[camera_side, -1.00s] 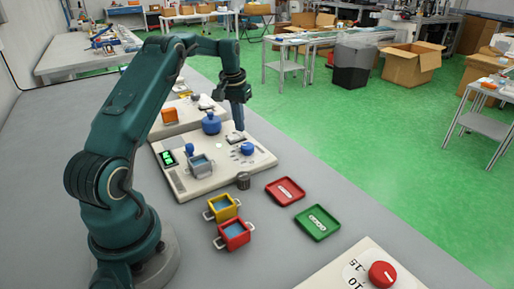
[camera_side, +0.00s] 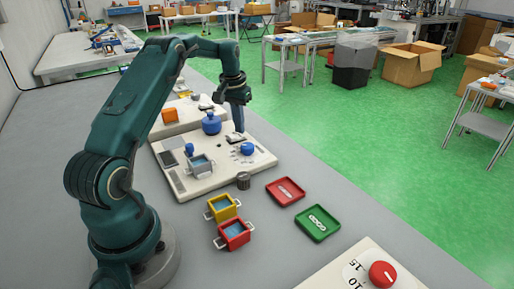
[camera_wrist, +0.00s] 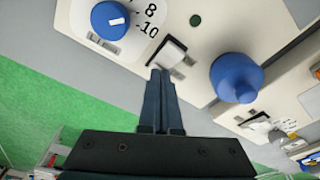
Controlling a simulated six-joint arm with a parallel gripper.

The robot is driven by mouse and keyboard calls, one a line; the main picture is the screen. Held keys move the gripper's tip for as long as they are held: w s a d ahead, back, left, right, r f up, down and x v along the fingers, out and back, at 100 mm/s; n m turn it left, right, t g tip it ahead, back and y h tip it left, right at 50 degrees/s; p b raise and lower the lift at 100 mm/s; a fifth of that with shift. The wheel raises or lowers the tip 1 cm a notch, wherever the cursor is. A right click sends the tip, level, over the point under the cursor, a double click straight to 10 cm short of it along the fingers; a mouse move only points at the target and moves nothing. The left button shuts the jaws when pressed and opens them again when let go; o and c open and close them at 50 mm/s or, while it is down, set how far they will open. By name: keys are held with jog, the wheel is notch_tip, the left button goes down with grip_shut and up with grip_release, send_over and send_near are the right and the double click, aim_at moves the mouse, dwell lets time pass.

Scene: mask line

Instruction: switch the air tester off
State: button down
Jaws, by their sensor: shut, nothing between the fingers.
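The air tester is a cream panel (camera_side: 228,169) on the bench. Its display (camera_side: 167,158) is dark. A white rocker switch (camera_wrist: 169,52) shows in the wrist view between the blue dial (camera_wrist: 110,20) and a blue domed part (camera_wrist: 236,77). My gripper (camera_wrist: 160,72) is shut and empty, with its fingertips at the near end of the switch; I cannot tell if they touch it. In the side view my gripper (camera_side: 239,130) points down at the panel's far edge and hides most of the switch. A small round lamp (camera_wrist: 196,20) on the panel is dark green.
A grey handled box (camera_side: 201,166) stands on the panel. A second cream unit (camera_side: 176,116) with an orange part stands behind it. Yellow (camera_side: 223,208) and red (camera_side: 233,235) handled boxes, a dark knurled cylinder (camera_side: 243,181), and red (camera_side: 285,192) and green (camera_side: 317,223) trays stand in front.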

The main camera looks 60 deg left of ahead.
aim_at(240, 136)
notch_tip(240, 136, up, 6)
jog(key=shift+r, duration=0.25)
dwell(0.5)
jog(key=w+d+r+m+t, duration=0.2)
jog(key=d+r, duration=0.7)
jog(key=r, duration=0.1)
jog(key=s+d+r+m+t, duration=0.15)
jog(key=s+d+r, duration=0.35)
jog(key=d, duration=0.5)
jog(key=s+d+f+m, duration=0.2)
jog(key=s+d+m, duration=0.1)
jog(key=s+d, duration=0.5)
jog(key=s+d+f, duration=0.1)
jog(key=s+f, duration=0.6)
jog(key=f, duration=0.1)
jog(key=shift+s+h, duration=0.4)
